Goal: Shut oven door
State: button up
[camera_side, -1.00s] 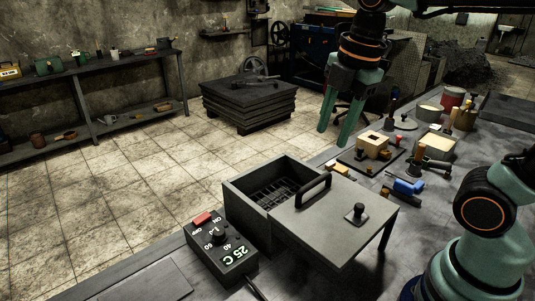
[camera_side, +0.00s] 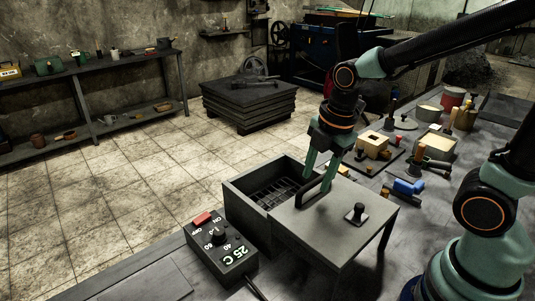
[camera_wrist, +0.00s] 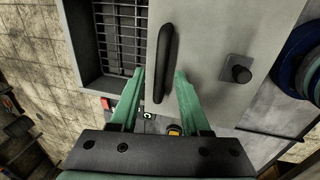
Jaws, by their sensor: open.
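The oven (camera_side: 235,198) is a grey box with an open top, and a dark wire grate (camera_side: 275,192) shows inside it. The flat grey door (camera_side: 335,222) lies to the right of the opening, leaving the oven open. It has a black bar handle (camera_side: 312,190) along its oven-side edge and a black knob (camera_side: 356,212). My gripper (camera_side: 316,184) points down at the bar handle with its green fingers open. In the wrist view, the handle (camera_wrist: 163,62) shows between the two fingertips of my gripper (camera_wrist: 160,76). Whether the fingers touch it is unclear.
A control box (camera_side: 222,246) reading 25 C, with a red switch, stands left of the oven. Behind the door are a wooden mould block (camera_side: 373,144), a blue-handled tool (camera_side: 408,187) and several other tools. The bench in front of the door is mostly clear.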

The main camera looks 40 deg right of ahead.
jog(key=shift+f, duration=0.1)
grip_shut()
dwell(1.4)
